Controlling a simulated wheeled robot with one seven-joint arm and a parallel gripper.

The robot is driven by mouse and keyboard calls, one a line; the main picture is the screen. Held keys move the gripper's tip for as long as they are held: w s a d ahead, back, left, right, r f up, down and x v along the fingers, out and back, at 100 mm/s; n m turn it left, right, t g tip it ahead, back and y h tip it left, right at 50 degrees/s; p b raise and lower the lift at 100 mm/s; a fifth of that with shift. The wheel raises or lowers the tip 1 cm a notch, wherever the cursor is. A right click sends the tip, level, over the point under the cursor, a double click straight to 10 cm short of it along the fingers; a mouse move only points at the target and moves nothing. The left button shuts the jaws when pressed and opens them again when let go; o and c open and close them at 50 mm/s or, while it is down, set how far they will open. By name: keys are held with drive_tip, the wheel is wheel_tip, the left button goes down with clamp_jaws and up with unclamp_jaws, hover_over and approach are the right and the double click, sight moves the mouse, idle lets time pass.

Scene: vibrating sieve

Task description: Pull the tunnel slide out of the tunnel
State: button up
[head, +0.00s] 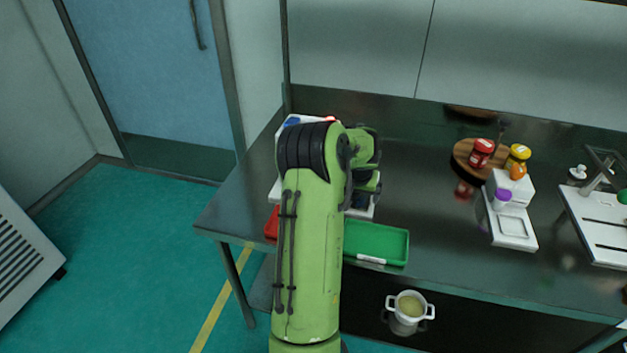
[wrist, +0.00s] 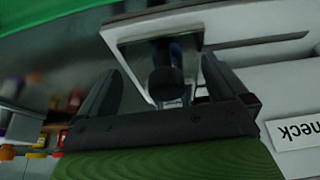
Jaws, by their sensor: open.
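In the wrist view my gripper (wrist: 160,70) is open, with one dark finger on each side of a dark round knob (wrist: 166,82). The knob stands out in front of a pale square metal-edged opening (wrist: 130,32) in a white body, which looks like the tunnel. The knob looks like the end of the tunnel slide, but the rest of it is hidden. I cannot tell whether a finger touches it. In the head view my arm hides most of the white device (head: 275,190) and the slide.
A green tray (head: 385,243) and a partly hidden red tray (head: 271,223) lie at the table's front edge. A white device with a purple-lidded jar (head: 502,198) stands to the right, near a round wooden board (head: 463,150) with jars. Bare table lies between.

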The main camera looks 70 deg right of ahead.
drive_tip(key=p+v, duration=0.4)
drive_tip(key=v, duration=0.5)
idle(0.7)
